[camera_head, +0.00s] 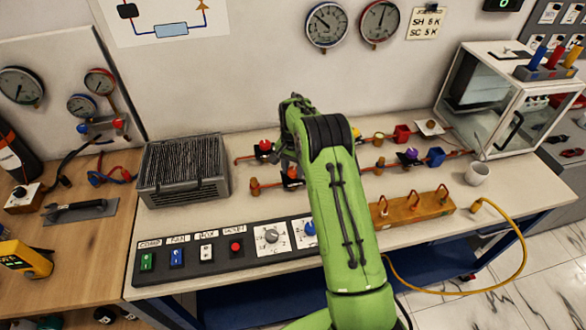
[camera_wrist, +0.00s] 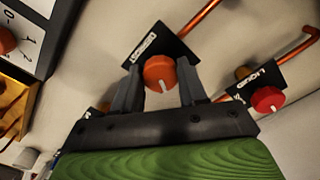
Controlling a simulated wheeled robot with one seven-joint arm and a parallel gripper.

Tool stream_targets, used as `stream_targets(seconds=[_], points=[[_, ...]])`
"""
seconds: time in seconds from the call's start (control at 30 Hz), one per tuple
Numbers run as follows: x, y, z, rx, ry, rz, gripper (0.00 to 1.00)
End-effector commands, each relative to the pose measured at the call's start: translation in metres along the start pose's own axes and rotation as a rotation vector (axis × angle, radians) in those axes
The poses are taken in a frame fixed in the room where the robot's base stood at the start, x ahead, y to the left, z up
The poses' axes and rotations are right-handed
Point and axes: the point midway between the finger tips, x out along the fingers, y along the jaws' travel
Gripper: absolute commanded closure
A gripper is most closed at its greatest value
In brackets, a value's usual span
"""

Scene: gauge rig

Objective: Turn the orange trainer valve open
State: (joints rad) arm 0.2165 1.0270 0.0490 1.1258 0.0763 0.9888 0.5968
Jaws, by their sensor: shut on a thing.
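The orange trainer valve knob (camera_wrist: 160,74) sits between the two fingers of my gripper (camera_wrist: 160,88) in the wrist view. The fingers are shut on its sides. A white mark on the knob points down in that picture. A black plate with a white label (camera_wrist: 145,46) lies behind the knob; I cannot read the label clearly. In the head view the orange knob (camera_head: 292,172) shows small beside my green arm, which hides most of my gripper.
A red knob (camera_wrist: 267,99) with a LIQUID label is close beside, on the right in the wrist view. Copper pipes (camera_wrist: 200,17) run nearby. A grey finned unit (camera_head: 183,170) stands left on the bench. The switch panel (camera_head: 205,252) lies along the front.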

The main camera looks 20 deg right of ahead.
Motion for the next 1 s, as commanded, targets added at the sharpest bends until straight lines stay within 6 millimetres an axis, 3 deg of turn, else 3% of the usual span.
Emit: stream_targets(seconds=[0.5, 1.0], points=[[-0.0018, -0.0001, -0.0010, -0.397, 0.005, -0.002, 0.88], [-0.0021, -0.0001, -0.0012, -0.513, 0.006, -0.003, 0.88]])
